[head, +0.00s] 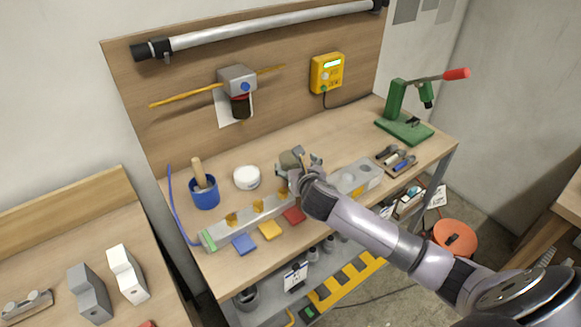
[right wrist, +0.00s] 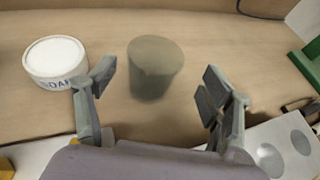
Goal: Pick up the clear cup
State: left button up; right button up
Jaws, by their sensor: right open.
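The clear cup (right wrist: 155,68) looks like a smoky, see-through cylinder standing upright on the wooden bench. In the head view the cup (head: 289,160) is partly hidden by my right gripper (head: 304,157). In the right wrist view my right gripper (right wrist: 158,82) is open and empty. Its fingers are spread to the left and right of the cup, which stands just ahead between the fingertips. Neither finger appears to touch it. My left gripper is not in view.
A white round tub (right wrist: 55,61) stands close beside the left finger. A blue pot (head: 204,193) with a wooden handle is farther left. A grey block with round recesses (head: 356,177) lies to the right, and a green press (head: 405,125) stands behind. The bench behind the cup is clear.

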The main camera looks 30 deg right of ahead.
aim_at(288, 158)
jog(key=shift+w+f, duration=0.3)
jog(key=shift+w, duration=0.25)
jog(key=x, duration=0.3)
jog(key=shift+a+f+p, duration=0.15)
jog(key=shift+a+p, duration=0.05)
jog(key=shift+p, duration=0.15)
jog(key=shift+w+d+f, duration=0.1)
jog(key=shift+w+f, duration=0.15)
jog(key=shift+w, duration=0.2)
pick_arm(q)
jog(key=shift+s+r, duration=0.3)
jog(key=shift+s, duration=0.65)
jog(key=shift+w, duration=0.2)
pick_arm(e)
jog(key=c, duration=1.3)
